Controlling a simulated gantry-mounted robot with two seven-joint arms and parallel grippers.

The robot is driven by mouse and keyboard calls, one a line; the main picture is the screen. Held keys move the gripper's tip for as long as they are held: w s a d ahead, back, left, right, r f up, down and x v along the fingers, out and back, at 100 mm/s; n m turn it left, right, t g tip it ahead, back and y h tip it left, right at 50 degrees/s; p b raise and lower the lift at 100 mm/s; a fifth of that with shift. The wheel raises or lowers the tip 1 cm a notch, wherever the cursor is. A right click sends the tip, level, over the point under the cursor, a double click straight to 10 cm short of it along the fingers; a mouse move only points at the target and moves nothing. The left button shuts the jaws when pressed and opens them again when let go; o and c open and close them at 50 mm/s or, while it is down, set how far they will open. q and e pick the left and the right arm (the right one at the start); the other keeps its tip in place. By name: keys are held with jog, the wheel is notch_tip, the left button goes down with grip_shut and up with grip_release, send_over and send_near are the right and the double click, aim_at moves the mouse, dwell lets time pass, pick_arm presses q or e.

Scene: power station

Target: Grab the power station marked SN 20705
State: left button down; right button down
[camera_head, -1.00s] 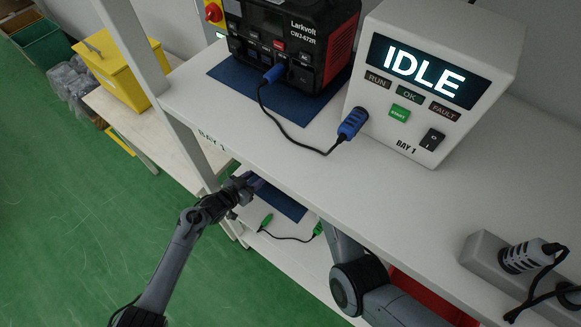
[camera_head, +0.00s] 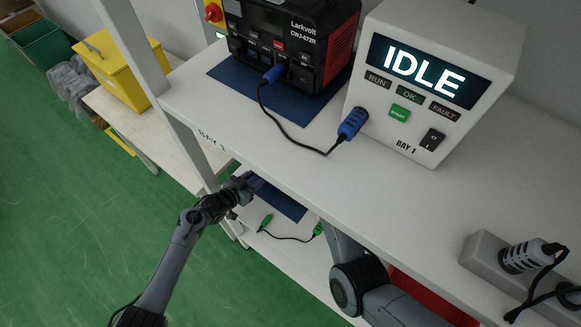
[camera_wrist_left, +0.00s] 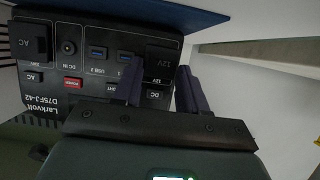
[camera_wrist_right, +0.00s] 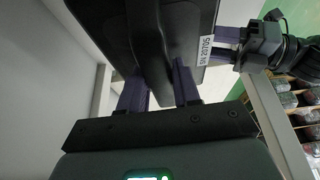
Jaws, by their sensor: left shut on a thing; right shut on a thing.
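The power station with the label SN 20705 (camera_wrist_right: 205,50) is a black unit seen close in the right wrist view. My right gripper (camera_wrist_right: 160,88) is shut on a part of it that is partly hidden by the fingers. In the left wrist view its front panel (camera_wrist_left: 95,68) reads Larkvolt D75FJ-42. My left gripper (camera_wrist_left: 160,88) is shut on the panel's side edge, one finger in front of the panel. In the head view my left gripper (camera_head: 252,184) reaches under the upper shelf; the right gripper and most of this station are hidden there.
Another power station (camera_head: 290,45), Larkvolt CWJ-672R, stands on the upper shelf (camera_head: 235,130), cabled to the BAY 1 box (camera_head: 440,60) showing IDLE. A green-plugged cable (camera_head: 285,237) lies on the lower shelf. A shelf post (camera_head: 165,90) stands near my left arm. Floor at left is open.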

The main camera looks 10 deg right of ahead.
pick_arm(q)
jog(key=shift+w+r, duration=0.1)
jog(key=shift+r, duration=0.15)
pick_arm(e)
jog(key=shift+r, duration=0.2)
pick_arm(q)
jog(key=shift+r, duration=0.15)
pick_arm(e)
jog(key=shift+r, duration=0.15)
